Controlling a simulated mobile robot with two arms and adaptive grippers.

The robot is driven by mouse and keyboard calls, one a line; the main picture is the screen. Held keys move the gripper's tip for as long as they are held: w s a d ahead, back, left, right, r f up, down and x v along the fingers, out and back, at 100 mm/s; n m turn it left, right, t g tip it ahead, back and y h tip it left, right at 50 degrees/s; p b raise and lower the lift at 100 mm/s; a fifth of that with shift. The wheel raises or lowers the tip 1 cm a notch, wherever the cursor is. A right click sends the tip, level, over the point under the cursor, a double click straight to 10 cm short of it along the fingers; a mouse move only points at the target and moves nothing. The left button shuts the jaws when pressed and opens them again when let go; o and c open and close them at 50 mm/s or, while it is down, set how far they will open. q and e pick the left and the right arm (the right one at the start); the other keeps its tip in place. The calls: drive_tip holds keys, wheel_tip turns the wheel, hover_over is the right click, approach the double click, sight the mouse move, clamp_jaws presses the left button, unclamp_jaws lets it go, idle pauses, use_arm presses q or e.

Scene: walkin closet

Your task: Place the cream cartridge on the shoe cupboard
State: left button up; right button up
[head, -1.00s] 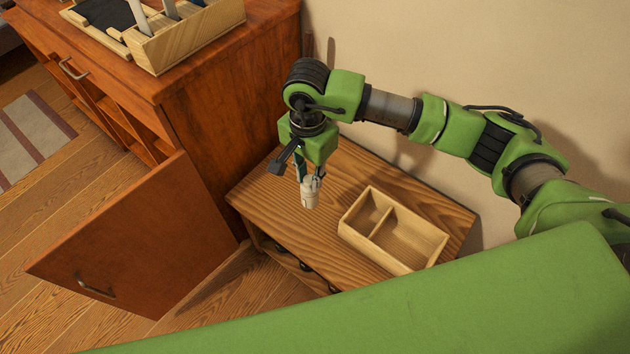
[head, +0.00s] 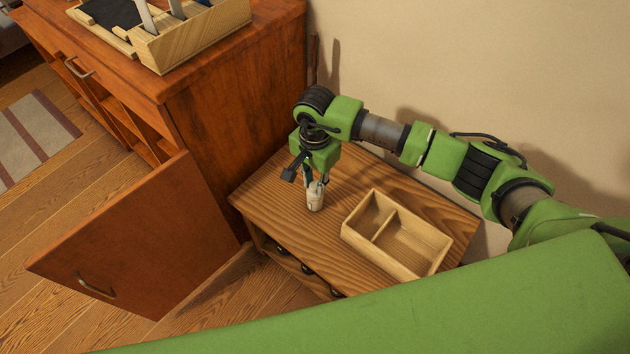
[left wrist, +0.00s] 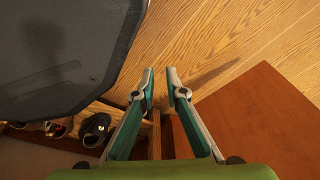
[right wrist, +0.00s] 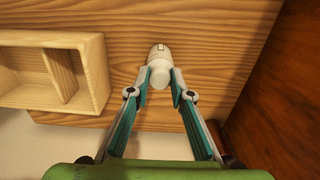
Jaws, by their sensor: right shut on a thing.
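The cream cartridge (head: 315,197) is a small pale cylinder, upright at the tips of my right gripper (head: 316,183). It also shows in the right wrist view (right wrist: 160,66), between the fingertips (right wrist: 161,88), which are shut on it. The shoe cupboard (head: 280,203) is a low wooden unit with a striped-grain top. The cartridge is over the left part of this top, at or very near the surface; I cannot tell whether it touches. My left gripper (left wrist: 161,90) shows only in the left wrist view, with its fingers apart and nothing between them.
A two-compartment wooden box (head: 412,245) stands on the cupboard top, right of the cartridge. A tall reddish cabinet (head: 235,120) stands at the left, with its door (head: 130,240) open. A wooden organiser (head: 195,40) is on the cabinet. The wall is behind.

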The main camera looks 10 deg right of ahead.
drive_tip(key=shift+f, duration=0.1)
drive_tip(key=o, duration=0.9)
drive_tip(key=shift+c, duration=0.2)
